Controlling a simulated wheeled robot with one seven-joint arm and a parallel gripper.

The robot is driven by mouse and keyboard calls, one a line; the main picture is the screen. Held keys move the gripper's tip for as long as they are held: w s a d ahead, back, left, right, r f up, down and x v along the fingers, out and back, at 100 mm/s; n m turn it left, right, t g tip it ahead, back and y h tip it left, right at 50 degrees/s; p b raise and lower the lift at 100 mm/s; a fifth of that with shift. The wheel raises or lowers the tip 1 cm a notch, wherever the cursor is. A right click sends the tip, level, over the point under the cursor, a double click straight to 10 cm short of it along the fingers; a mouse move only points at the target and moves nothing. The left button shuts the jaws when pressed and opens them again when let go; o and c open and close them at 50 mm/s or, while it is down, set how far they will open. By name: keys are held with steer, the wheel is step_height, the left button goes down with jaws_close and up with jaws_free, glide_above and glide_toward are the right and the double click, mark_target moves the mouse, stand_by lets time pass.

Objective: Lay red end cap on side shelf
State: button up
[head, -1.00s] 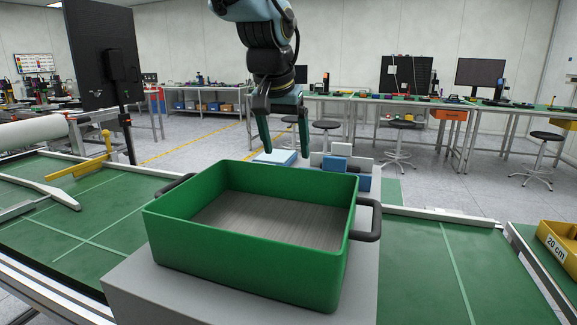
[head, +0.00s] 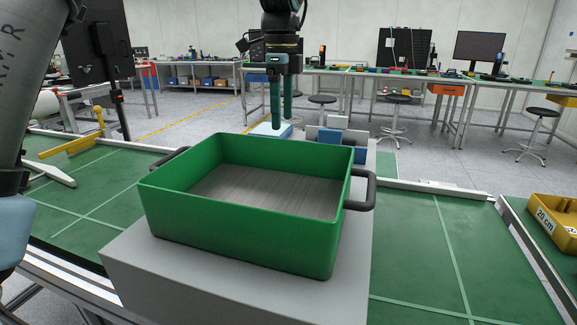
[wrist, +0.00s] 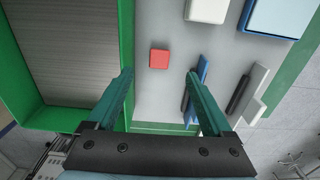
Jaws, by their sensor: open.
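A small red block-like piece, taken as the red end cap (wrist: 159,58), lies on a grey surface (wrist: 150,100) beside the green bin. It is not visible in the head view, where the bin blocks that spot. My gripper (head: 281,118) hangs above the far side of the bin, fingers pointing down. In the wrist view my gripper (wrist: 160,77) is open and empty, and the red cap shows beyond and between its fingertips, apart from them. I cannot tell which surface is the side shelf.
The empty green bin (head: 240,235) stands on a grey block (head: 215,278). Blue and white pieces (head: 330,140) lie behind it; a blue strip (wrist: 203,72) and white block (wrist: 208,10) show near the cap. A yellow bin (head: 558,215) stands far right. Green tabletop on the right is clear.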

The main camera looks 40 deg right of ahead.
step_height(320, 180, down, 11)
steer(key=shift+r+p, duration=0.2)
steer(key=shift+p, duration=0.65)
steer(key=shift+c, duration=0.2)
jaws_close()
